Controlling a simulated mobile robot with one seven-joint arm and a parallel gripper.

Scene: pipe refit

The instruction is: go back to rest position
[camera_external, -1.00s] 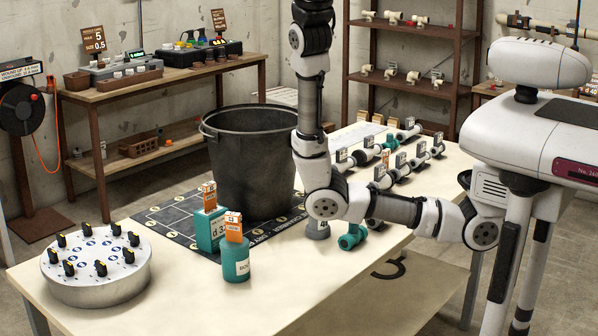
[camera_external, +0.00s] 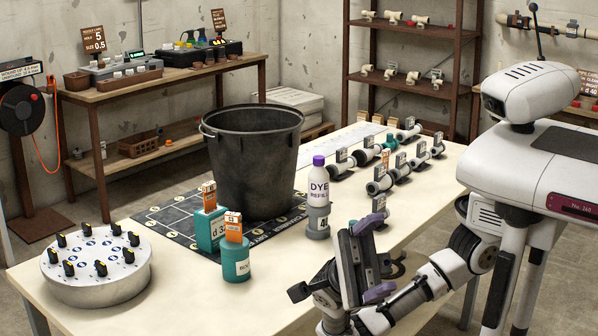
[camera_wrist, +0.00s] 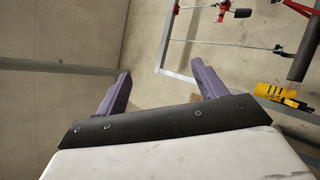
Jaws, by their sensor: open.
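My gripper (camera_external: 374,257) is at the near right of the table in the external view. Its purple fingers stand apart with nothing between them. The arm is folded low beside my body. In the wrist view the two purple fingers of the gripper (camera_wrist: 160,88) are spread and empty, with floor and wall beyond. A white dye refill bottle (camera_external: 318,189) with a purple cap stands upright in a grey holder (camera_external: 317,223) on the table, to the left of my gripper and apart from it.
The table (camera_external: 190,303) bears a black bucket (camera_external: 252,165), a round knob panel (camera_external: 97,275), teal containers (camera_external: 236,265) and several pipe pieces (camera_external: 378,186). The wrist view shows a metal frame (camera_wrist: 168,40) and a yellow object (camera_wrist: 276,92).

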